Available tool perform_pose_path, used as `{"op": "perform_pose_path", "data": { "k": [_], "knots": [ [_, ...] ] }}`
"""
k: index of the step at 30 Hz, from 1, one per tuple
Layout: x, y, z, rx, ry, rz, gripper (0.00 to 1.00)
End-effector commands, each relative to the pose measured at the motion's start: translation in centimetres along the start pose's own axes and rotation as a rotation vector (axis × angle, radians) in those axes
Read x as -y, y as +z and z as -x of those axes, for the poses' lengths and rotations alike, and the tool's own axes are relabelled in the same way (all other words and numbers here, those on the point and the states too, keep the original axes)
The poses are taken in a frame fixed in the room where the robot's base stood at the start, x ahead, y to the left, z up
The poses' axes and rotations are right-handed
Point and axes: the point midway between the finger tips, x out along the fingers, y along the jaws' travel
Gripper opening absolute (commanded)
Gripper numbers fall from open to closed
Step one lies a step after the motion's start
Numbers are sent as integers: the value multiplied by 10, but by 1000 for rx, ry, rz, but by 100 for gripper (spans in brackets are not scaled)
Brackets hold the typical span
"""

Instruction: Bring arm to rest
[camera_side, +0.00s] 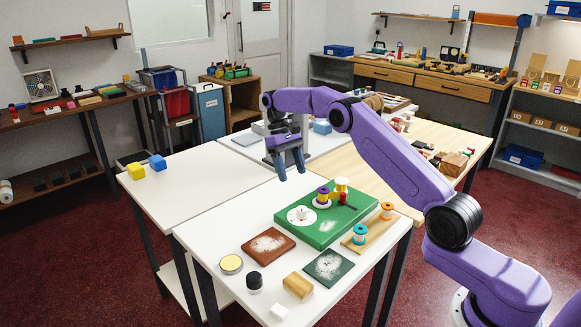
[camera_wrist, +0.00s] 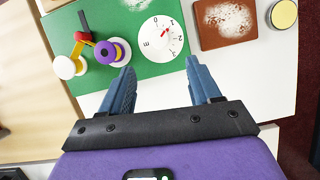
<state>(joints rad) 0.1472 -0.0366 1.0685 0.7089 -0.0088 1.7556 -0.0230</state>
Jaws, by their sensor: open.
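My purple arm reaches over the white tables, and my gripper (camera_side: 291,172) hangs with its blue fingers pointing down, above the table by the far edge of the green board (camera_side: 325,240). In the wrist view my gripper (camera_wrist: 160,68) has its two fingers well apart, with nothing between them. The green board also shows in the wrist view (camera_wrist: 150,68). It carries a white dial (camera_side: 301,215) with a red pointer, a purple spool (camera_side: 323,194), a yellow-topped white spool (camera_side: 341,185) and a small red part (camera_side: 343,198).
Near the board lie a brown swatch (camera_side: 268,245), a dark green swatch (camera_side: 329,267), a wooden spool rack (camera_side: 372,230), a tin (camera_side: 231,264), a black-topped jar (camera_side: 254,282) and a wooden block (camera_side: 297,285). The left white table (camera_side: 190,185) is mostly clear, with yellow and blue cubes at its far-left corner.

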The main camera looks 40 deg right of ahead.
Motion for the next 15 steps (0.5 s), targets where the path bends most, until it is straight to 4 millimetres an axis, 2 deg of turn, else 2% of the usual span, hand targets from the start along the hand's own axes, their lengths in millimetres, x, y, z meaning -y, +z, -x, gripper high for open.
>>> {"op": "perform_pose_path", "data": {
  "k": [15],
  "knots": [
    [1, 1, 5, -1, 1, 3, 62]
  ]
}}
